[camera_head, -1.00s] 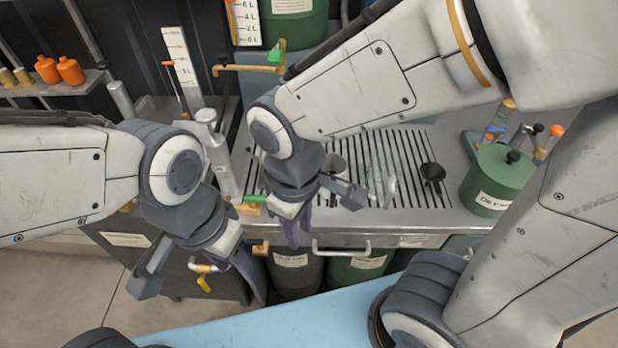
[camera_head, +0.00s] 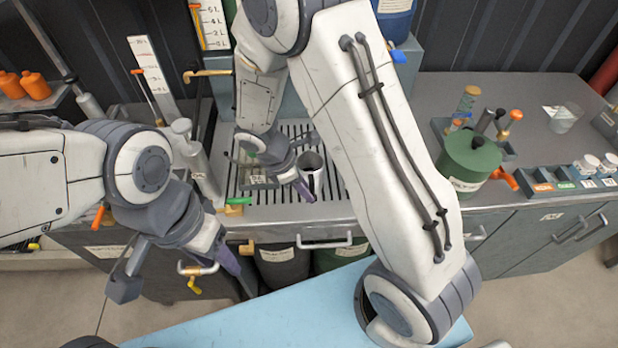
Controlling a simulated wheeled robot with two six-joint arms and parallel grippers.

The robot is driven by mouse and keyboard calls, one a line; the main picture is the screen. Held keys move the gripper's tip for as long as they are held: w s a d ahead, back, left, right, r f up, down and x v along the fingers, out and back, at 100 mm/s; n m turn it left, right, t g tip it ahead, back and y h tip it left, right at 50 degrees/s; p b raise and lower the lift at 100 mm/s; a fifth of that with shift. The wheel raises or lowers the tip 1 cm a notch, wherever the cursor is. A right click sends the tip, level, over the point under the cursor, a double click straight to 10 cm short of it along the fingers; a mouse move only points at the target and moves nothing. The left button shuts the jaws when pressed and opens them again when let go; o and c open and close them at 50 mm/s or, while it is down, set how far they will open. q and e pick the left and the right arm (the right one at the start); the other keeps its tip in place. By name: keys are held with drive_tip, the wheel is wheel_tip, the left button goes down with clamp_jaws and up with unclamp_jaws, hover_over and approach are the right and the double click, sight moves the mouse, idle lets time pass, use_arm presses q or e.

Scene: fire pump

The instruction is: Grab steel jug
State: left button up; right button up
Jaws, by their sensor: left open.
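The steel jug (camera_head: 312,163) appears to be the grey metal vessel with a dark opening, standing upright on the slotted drain grate. My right gripper (camera_head: 272,178) is lowered over the grate, just left of the jug. Its purple-edged finger lies close in front of the jug's lower part; whether they touch is unclear. Its other finger is hard to make out, so its opening cannot be told. My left gripper (camera_head: 182,280) is open and empty, in front of the bench at the left, away from the jug.
My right arm covers the right part of the grate (camera_head: 240,190). A green lidded pot (camera_head: 468,162) stands to its right. A metal cylinder (camera_head: 197,165) stands left of the grate. A bench handle (camera_head: 324,241) juts out in front. Free counter lies at the back right.

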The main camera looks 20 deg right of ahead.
drive_tip(key=x, duration=0.5)
clamp_jaws()
idle(1.4)
